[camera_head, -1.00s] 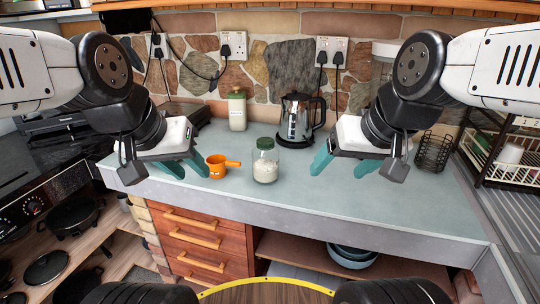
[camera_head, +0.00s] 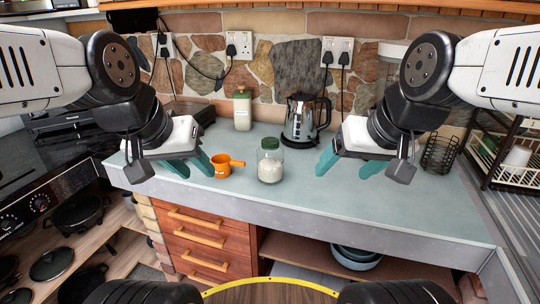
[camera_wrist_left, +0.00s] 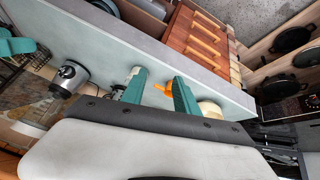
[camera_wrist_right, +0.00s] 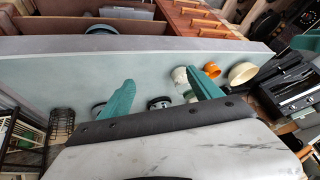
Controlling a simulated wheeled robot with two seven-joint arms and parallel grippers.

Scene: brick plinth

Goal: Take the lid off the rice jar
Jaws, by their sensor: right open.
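The rice jar (camera_head: 270,170) is clear glass, partly filled with white rice, and stands upright on the counter. Its dark green lid (camera_head: 269,143) sits on top. My left gripper (camera_head: 192,165) is left of the jar, beyond an orange pot, open and empty. My right gripper (camera_head: 344,165) is right of the jar, open and empty. Neither touches the jar. In the right wrist view, the jar (camera_wrist_right: 180,76) shows near one finger of the right gripper (camera_wrist_right: 162,90). In the left wrist view, the left gripper's fingers (camera_wrist_left: 160,90) stand apart.
The orange pot (camera_head: 222,165) stands just left of the jar, its handle toward it. A wire holder (camera_head: 438,153) is at the right. The counter (camera_head: 330,205) is clear in front of the jar.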

